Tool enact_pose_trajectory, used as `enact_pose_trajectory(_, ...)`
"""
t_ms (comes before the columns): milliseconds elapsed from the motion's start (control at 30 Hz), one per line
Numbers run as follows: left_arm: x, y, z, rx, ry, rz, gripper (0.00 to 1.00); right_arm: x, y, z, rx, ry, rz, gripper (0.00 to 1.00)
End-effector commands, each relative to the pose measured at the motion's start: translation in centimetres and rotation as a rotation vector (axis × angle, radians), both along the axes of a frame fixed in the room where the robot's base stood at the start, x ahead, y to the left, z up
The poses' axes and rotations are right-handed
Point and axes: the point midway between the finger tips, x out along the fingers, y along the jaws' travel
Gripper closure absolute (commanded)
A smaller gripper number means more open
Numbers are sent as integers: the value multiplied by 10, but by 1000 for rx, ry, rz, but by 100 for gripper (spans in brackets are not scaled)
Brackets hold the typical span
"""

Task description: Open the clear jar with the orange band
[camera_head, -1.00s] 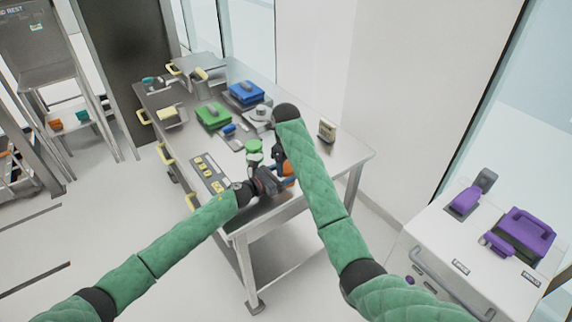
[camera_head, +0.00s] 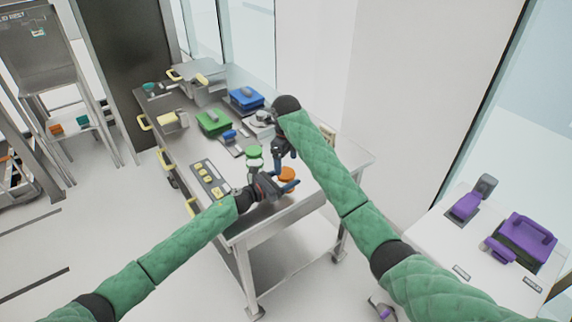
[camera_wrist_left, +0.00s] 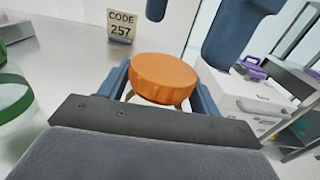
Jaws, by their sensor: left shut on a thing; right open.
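The orange lid or band of the jar (camera_head: 287,173) shows near the table's right end. In the left wrist view the ribbed orange top (camera_wrist_left: 164,77) sits between my left fingers; the jar body below is mostly hidden. My left gripper (camera_head: 284,188) is shut on the jar from the front left. My right gripper (camera_head: 285,154) is open and empty above and behind the orange top. Its two blue fingers also show apart at the top of the left wrist view (camera_wrist_left: 195,22), clear of the lid.
A green-lidded jar (camera_head: 254,153) stands just left of my grippers. A code sign (camera_wrist_left: 121,26) stands behind. Green (camera_head: 213,121) and blue (camera_head: 245,98) cases lie farther back. A panel with yellow parts (camera_head: 210,178) lies at the front edge.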

Motion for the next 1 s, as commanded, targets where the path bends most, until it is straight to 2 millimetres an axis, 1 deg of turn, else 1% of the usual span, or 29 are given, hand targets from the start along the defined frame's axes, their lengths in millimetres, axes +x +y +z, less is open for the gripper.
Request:
enact_pose_trajectory(167, 0, 0, 0, -1, -1, 0, 100, 0, 0, 0, 1, 1, 0, 21)
enact_pose_trajectory(200, 0, 0, 0, 0, 0, 0, 31, 0, 0, 0, 1, 1, 0, 21)
enact_pose_trajectory(267, 0, 0, 0, 0, 0, 0, 19, 0, 0, 0, 1, 1, 0, 21)
enact_pose_trajectory(300, 0, 0, 0, 0, 0, 0, 11, 0, 0, 0, 1, 1, 0, 21)
enact_pose_trajectory(667, -2, 3, -1, 0, 0, 0, 11, 0, 0, -3, 1, 1, 0, 21)
enact_pose_trajectory(767, -6, 9, -3, 1, -2, 0, 11, 0, 0, -7, 1, 1, 0, 21)
enact_pose_trajectory(1000, -25, 36, -4, 1, -1, 1, 11, 0, 0, -23, 0, 0, 1, 21)
